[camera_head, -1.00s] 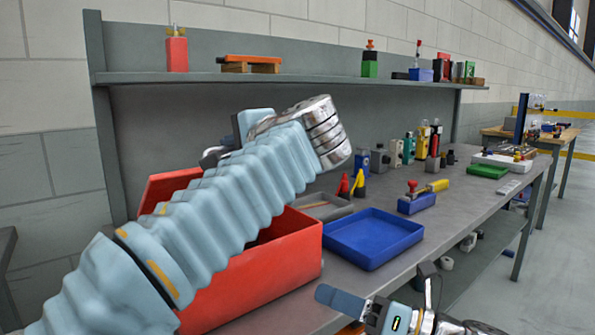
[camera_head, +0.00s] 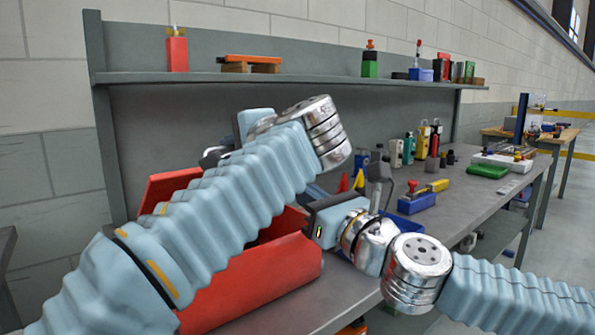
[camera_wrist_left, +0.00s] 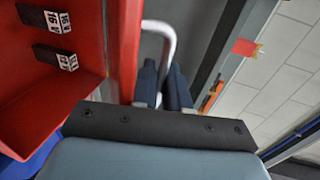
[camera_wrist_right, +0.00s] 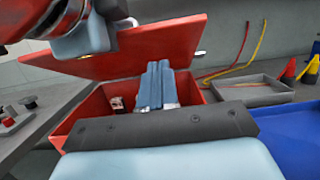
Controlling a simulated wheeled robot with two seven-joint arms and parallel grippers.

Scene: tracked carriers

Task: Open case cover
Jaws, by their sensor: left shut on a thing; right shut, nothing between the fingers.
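The red case (camera_head: 262,275) stands on the bench, largely behind my left arm. Its red cover (camera_head: 165,188) is tilted up at the back; the right wrist view shows the raised cover (camera_wrist_right: 130,50) above the open box (camera_wrist_right: 95,105). My left gripper (camera_wrist_left: 165,88) is shut on the pale metal handle (camera_wrist_left: 163,38) beside the cover; in the head view it shows only partly (camera_head: 215,155). My right gripper (camera_wrist_right: 157,68) is shut and empty, its fingertips over the box opening below the cover. Its fingertips are hidden in the head view.
Two black labelled blocks (camera_wrist_left: 45,18) show against the red interior. A blue tray (camera_wrist_right: 295,130) and a grey tray (camera_wrist_right: 250,90) lie right of the case. Red and yellow cones stand beyond. A shelf (camera_head: 290,78) runs above the bench.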

